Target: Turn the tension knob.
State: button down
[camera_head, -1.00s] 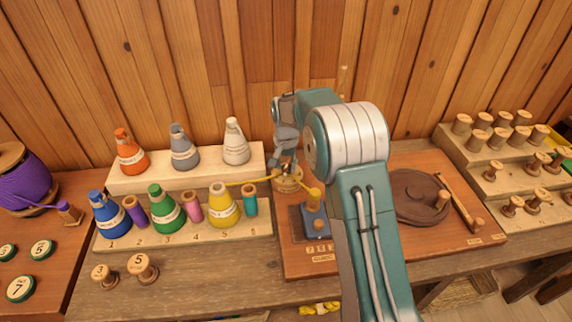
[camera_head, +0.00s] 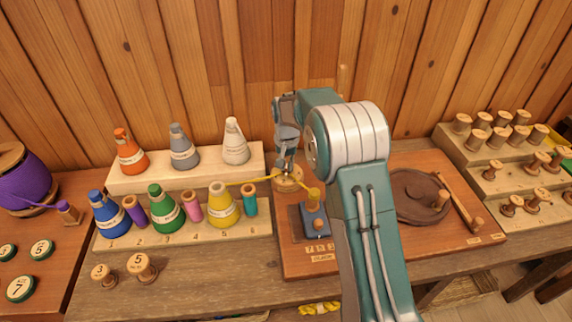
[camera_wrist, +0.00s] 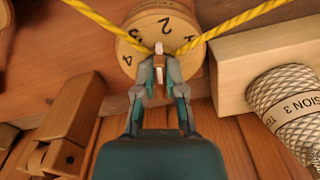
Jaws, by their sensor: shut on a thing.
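The tension knob is a round pale wooden dial (camera_wrist: 140,28) with black numerals; 2, 3 and 4 can be read in the wrist view. In the head view the dial (camera_head: 288,183) sits on the reddish board, partly behind my gripper. My gripper (camera_wrist: 158,78) is at the dial's middle, its two fingers shut on a small upright piece of the knob (camera_wrist: 158,60) with a pale top and brown side. In the head view my gripper (camera_head: 287,165) points down over the dial. A yellow thread (camera_wrist: 235,22) runs to the knob from both sides.
A yellow cone (camera_head: 222,207) stands left of the knob in a wooden rack with other cones and spools. A blue block (camera_head: 316,222) stands just in front. A brown turntable with a crank (camera_head: 420,197) is at the right, beyond my arm.

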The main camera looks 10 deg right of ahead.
jog(key=n, duration=0.4)
jog(key=shift+d, duration=0.2)
jog(key=shift+w+d+n, duration=0.1)
jog(key=shift+d+n, duration=0.05)
jog(key=shift+n, duration=1.65)
jog(key=c, duration=0.7)
grip_release()
jog(key=shift+r, duration=0.1)
notch_tip(320, 180, up, 12)
jog(key=shift+f, duration=0.2)
